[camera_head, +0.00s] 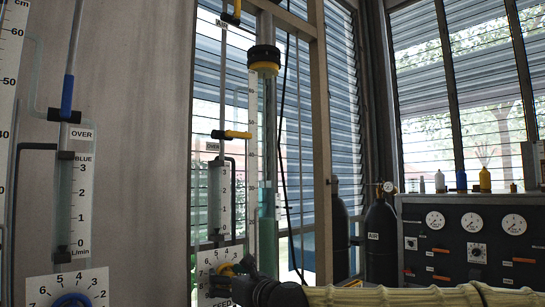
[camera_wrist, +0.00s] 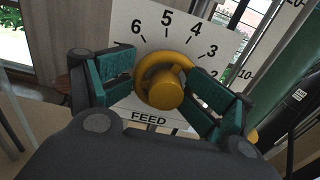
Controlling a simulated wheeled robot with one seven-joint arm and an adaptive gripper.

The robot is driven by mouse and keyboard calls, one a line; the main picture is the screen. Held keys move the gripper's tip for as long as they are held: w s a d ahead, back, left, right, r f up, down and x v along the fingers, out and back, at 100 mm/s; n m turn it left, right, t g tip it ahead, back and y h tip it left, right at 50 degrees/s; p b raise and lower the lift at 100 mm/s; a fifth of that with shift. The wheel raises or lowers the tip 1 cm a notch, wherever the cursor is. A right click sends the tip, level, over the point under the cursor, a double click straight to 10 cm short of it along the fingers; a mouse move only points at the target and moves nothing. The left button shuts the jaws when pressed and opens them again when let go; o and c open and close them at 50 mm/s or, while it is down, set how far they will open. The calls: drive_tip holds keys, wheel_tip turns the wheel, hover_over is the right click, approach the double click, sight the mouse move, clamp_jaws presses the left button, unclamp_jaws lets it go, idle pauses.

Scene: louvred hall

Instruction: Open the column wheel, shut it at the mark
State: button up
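The yellow column wheel (camera_wrist: 165,82) sits on the white FEED dial plate (camera_wrist: 205,28), numbered around its rim. In the wrist view my gripper (camera_wrist: 166,88) is open, with one green-padded finger on each side of the wheel; I cannot tell whether either pad touches it. In the head view my gripper (camera_head: 236,283) covers part of the wheel (camera_head: 227,270) and dial. Above stands the tall glass column (camera_head: 268,210) with a black and yellow cap, a number scale beside it and green liquid in its lower part. I cannot clearly make out the mark.
A second dial (camera_head: 68,287) with a blue wheel and a BLUE flow tube (camera_head: 73,205) are on the left panel. A small flow tube (camera_head: 220,198) stands left of the column. Dark gas cylinders (camera_head: 380,240) and a gauge panel (camera_head: 470,240) are at right.

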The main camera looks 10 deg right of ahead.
drive_tip(key=shift+s+d+f, duration=0.15)
drive_tip(key=shift+d+f, duration=0.1)
drive_tip(key=shift+f, duration=0.05)
drive_tip(key=shift+d, duration=0.3)
drive_tip(key=shift+b+v, duration=0.6)
drive_tip(key=shift+v, duration=2.75)
drive_tip(key=shift+d, duration=0.2)
drive_tip(key=v, duration=1.1)
drive_tip(key=shift+s+d, duration=0.25)
drive_tip(key=shift+s, duration=0.05)
drive_tip(key=shift+r, duration=0.1)
drive_tip(key=shift+c, duration=0.3)
